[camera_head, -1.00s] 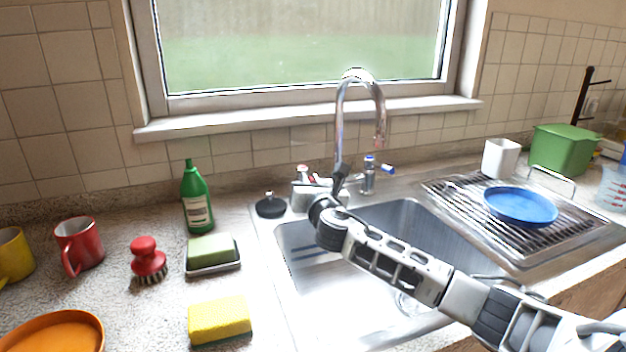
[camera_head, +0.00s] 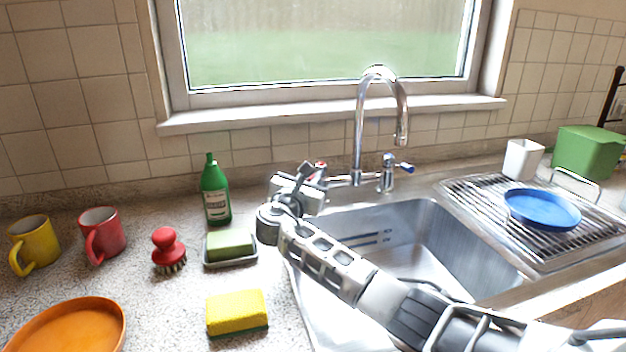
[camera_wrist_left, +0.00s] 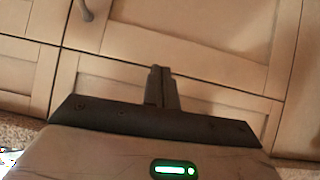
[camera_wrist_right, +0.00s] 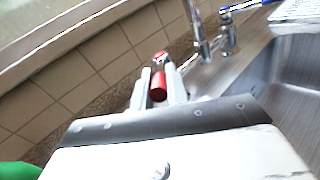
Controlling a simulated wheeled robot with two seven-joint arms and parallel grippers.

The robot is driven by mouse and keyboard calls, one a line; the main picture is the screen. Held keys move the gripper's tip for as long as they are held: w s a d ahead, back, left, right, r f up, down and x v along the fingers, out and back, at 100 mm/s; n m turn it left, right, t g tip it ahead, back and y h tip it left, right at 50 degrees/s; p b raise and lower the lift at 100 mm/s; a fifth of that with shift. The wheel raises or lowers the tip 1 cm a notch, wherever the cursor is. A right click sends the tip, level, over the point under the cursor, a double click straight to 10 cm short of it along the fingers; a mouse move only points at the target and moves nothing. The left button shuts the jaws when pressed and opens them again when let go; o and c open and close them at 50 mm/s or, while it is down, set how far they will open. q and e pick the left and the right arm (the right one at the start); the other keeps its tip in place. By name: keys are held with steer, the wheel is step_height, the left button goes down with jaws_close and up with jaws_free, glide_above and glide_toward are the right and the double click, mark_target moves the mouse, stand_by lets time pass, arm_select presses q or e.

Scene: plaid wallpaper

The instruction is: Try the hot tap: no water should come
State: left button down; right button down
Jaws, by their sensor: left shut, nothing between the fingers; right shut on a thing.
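The hot tap's red-marked handle (camera_head: 321,166) is on the left of the chrome mixer, behind the sink. My right gripper (camera_head: 312,176) is at this handle. In the right wrist view, the red handle (camera_wrist_right: 158,84) lies between the two fingers of the right gripper (camera_wrist_right: 159,88), which are shut on it. The tall curved spout (camera_head: 360,120) rises to the right, and no water shows at its mouth. The blue-marked cold tap (camera_head: 390,170) is right of the spout. My left gripper (camera_wrist_left: 161,75) is shut and empty, facing wooden cupboard fronts (camera_wrist_left: 190,40).
The steel sink basin (camera_head: 440,240) lies under my right arm. A green bottle (camera_head: 214,192), soap dish, red brush (camera_head: 168,248) and yellow sponge (camera_head: 237,311) stand left of it. A blue plate (camera_head: 542,208) lies on the drying rack at right.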

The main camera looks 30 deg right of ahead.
stand_by(0.3)
steer(key=c, duration=1.4)
jaws_free()
steer(key=shift+a, duration=0.1)
steer(key=v, duration=1.5)
steer(key=shift+s+a, duration=0.3)
